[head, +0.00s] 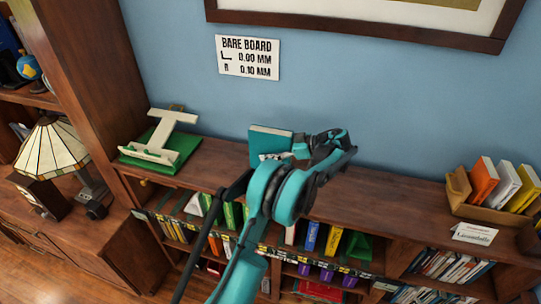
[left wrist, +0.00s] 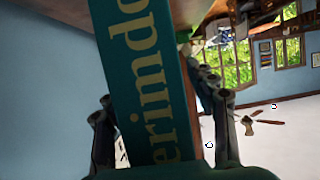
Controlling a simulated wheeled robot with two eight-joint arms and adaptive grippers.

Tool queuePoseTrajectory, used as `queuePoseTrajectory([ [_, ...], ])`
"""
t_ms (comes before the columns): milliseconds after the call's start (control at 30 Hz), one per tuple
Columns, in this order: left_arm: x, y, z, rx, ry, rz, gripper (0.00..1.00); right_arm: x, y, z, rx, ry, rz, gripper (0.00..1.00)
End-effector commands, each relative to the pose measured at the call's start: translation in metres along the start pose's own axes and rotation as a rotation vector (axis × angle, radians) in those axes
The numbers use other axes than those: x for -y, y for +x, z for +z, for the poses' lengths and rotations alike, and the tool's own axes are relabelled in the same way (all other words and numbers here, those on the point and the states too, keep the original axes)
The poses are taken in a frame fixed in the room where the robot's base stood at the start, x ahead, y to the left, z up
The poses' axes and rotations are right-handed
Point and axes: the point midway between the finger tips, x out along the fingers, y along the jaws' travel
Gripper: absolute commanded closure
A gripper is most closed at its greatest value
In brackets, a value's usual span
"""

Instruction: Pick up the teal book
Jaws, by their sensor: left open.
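The teal book (head: 268,141) stands upright on top of the low bookcase, against the blue wall, and my left gripper hides part of it in the head view. My left gripper (head: 325,150) is open at the book's right side. In the left wrist view, the book (left wrist: 140,75) fills the middle, with large pale letters on its face. The two fingers of the left gripper (left wrist: 160,125) lie on either side of it. I cannot tell whether they touch it. My right gripper is not in view.
A cream stand on a green base (head: 187,150) is at the left of the bookcase top (head: 390,205). A wooden holder (head: 490,208) with several books is at the right. A stained-glass lamp (head: 50,150) stands far left. The bookcase top between gripper and holder is clear.

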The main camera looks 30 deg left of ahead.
Motion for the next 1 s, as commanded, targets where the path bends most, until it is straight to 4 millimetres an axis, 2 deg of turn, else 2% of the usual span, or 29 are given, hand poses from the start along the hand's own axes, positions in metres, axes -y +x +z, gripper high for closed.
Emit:
queuePoseTrajectory([
  [33,0.000,0.000,0.000,0.000,0.000,0.000,0.46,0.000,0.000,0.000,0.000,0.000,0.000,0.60],
  [233,0.000,0.000,0.000,0.000,0.000,0.000,0.98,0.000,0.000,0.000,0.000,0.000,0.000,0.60],
  [667,0.000,-0.001,-0.003,-0.002,-0.001,-0.001,1.00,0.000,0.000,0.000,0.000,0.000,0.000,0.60],
  [867,0.000,-0.007,-0.016,-0.002,-0.001,0.000,1.00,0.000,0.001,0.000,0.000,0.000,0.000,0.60],
  [1000,0.000,-0.014,-0.032,-0.002,-0.001,0.000,1.00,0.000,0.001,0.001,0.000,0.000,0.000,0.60],
])
